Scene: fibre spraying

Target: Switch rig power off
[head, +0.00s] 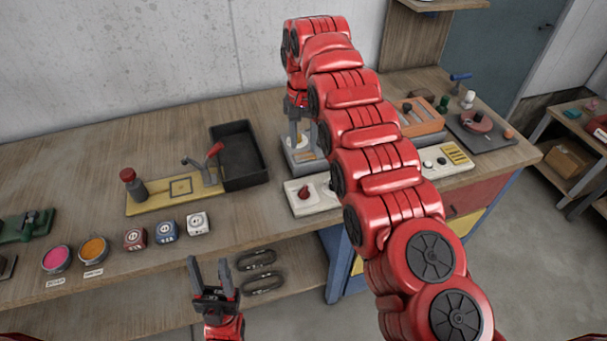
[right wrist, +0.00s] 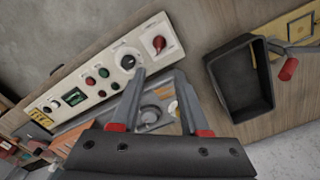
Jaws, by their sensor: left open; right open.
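A cream control panel (head: 318,205) lies on the bench, partly hidden behind my right arm. Its red rotary switch (head: 303,191) shows at the left end in the head view. In the right wrist view the red switch (right wrist: 159,43) sits at the panel's end, beside a black dial (right wrist: 127,60). Which control is the rig power is not readable. My right gripper (right wrist: 160,74) is open and empty, its fingertips near the panel's edge and apart from the switch in the picture. My left gripper (head: 213,275) is open and empty in front of the bench.
A black tray (head: 240,165) and a yellow board (head: 170,192) with a red-handled lever stand left of the panel. A grey fixture (right wrist: 152,112) lies beneath my right fingers. Labelled cubes (head: 165,231) and pink and orange pots (head: 93,250) sit further left. The bench's back left is clear.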

